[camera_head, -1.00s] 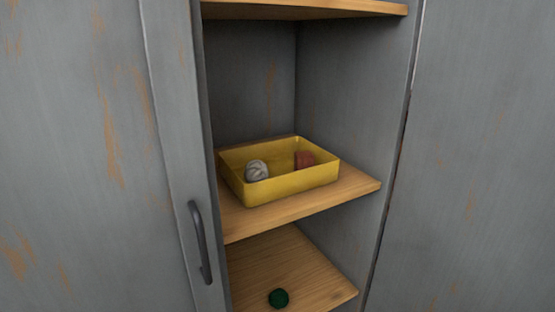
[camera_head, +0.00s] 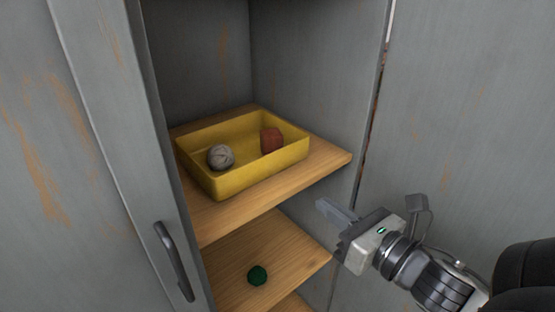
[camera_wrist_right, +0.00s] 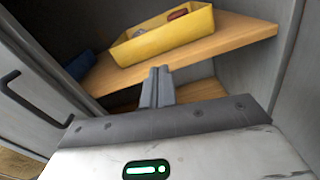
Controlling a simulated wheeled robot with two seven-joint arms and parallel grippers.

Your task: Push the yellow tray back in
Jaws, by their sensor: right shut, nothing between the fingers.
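The tray also shows at the top of the right wrist view (camera_wrist_right: 165,39). My right gripper (camera_head: 325,206) is shut and empty, below and to the right of the tray, apart from it and in front of the cabinet. Its closed fingers (camera_wrist_right: 157,84) point toward the shelf in the wrist view. My left gripper is not in view.
The middle shelf (camera_head: 325,160) has a front edge between my right gripper and the tray. A dark green ball (camera_head: 257,275) lies on the lower shelf. A grey door with a dark handle (camera_head: 174,262) stands at the left. A blue thing (camera_wrist_right: 80,65) shows left of the tray.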

